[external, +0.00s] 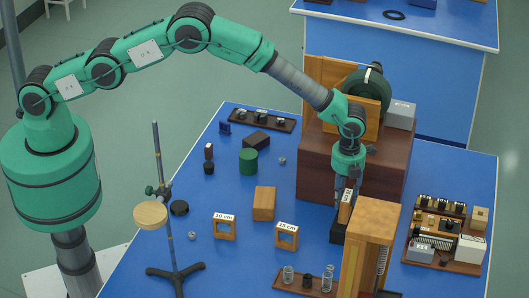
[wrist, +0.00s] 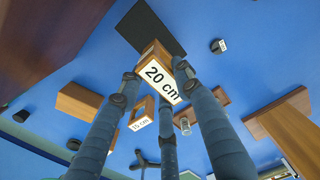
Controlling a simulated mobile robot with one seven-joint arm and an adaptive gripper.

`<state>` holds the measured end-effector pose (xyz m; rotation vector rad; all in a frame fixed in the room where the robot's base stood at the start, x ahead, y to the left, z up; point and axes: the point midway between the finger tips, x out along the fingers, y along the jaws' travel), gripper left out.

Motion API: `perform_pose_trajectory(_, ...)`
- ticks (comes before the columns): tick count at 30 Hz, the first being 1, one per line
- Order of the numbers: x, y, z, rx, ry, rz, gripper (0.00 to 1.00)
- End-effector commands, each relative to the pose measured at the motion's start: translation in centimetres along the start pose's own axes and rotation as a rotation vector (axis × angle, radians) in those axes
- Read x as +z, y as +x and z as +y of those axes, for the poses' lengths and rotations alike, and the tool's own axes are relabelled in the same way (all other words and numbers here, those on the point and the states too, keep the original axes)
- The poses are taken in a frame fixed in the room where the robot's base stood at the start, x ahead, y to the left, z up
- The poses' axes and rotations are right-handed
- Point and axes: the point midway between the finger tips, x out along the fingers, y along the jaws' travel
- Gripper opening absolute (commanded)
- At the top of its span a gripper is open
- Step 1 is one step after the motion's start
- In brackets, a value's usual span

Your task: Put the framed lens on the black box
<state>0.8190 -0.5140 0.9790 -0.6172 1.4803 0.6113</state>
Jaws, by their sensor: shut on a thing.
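My gripper (external: 348,178) points down near the brown block and is shut on a wooden framed lens (external: 346,206) with a white "20 cm" label. In the wrist view my fingers close around this framed lens (wrist: 157,72), with its label facing the camera. A black box (external: 338,231) sits directly below the lens in the external view. The black box also shows in the wrist view (wrist: 145,24), behind the lens frame. I cannot tell whether the lens touches the box or hangs just above it. The wooden cabinet hides part of the box.
Framed lenses marked 10 cm (external: 224,229) and 15 cm (external: 286,237) stand to the left, near a wooden block (external: 264,204). A tall wooden cabinet (external: 368,245) stands close in front. A large brown block (external: 315,165) is just behind.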

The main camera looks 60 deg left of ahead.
Motion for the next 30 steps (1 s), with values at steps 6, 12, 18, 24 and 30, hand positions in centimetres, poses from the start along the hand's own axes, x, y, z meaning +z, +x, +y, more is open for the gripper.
perform_pose_trajectory(6, 0.0, 1.9, 0.1, 0.001, 0.0, 0.0, 0.06)
perform_pose_trajectory(12, 0.0, 3.1, 0.1, 0.0, 0.0, 0.0, 0.06)
perform_pose_trajectory(18, 0.0, 3.2, 0.1, 0.0, 0.0, 0.0, 0.06)
perform_pose_trajectory(24, 0.0, 3.4, 0.1, 0.0, 0.0, 0.0, 0.06)
perform_pose_trajectory(30, 0.0, 3.6, 0.1, 0.0, 0.0, 0.0, 0.53)
